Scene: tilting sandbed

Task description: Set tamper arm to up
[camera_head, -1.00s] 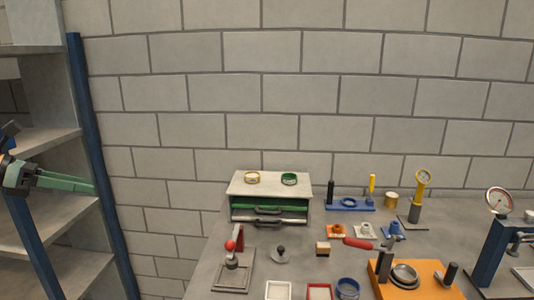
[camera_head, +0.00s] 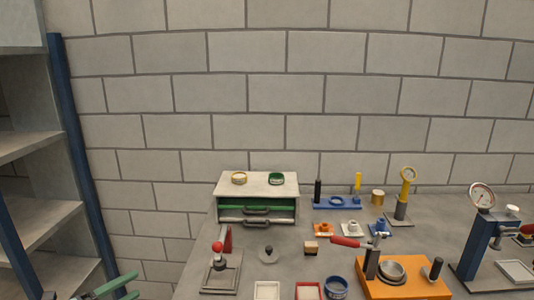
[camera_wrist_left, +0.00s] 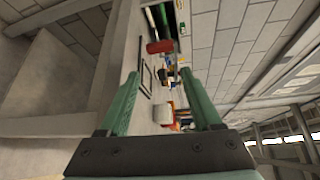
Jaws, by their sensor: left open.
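A small press with a red post and a red ball knob (camera_head: 217,246) stands on a flat base plate (camera_head: 221,279) at the left front of the bench. An orange block (camera_head: 402,285) bears a dark post and an arm with a red grip (camera_head: 345,241) pointing left, roughly level. Which of these is the tamper, I cannot tell for certain. My left gripper (camera_head: 136,286) is open and empty at the lower left, left of the bench and apart from the press. In the left wrist view its green fingers (camera_wrist_left: 160,85) are spread, with a red part (camera_wrist_left: 160,46) beyond them.
A drawer cabinet (camera_head: 262,186) with two rings on top stands behind the press. A shelf rack (camera_head: 40,210) with a blue upright is at the left. Trays, a blue stand (camera_head: 337,202), and gauges (camera_head: 482,195) crowd the bench. A brick wall closes the back.

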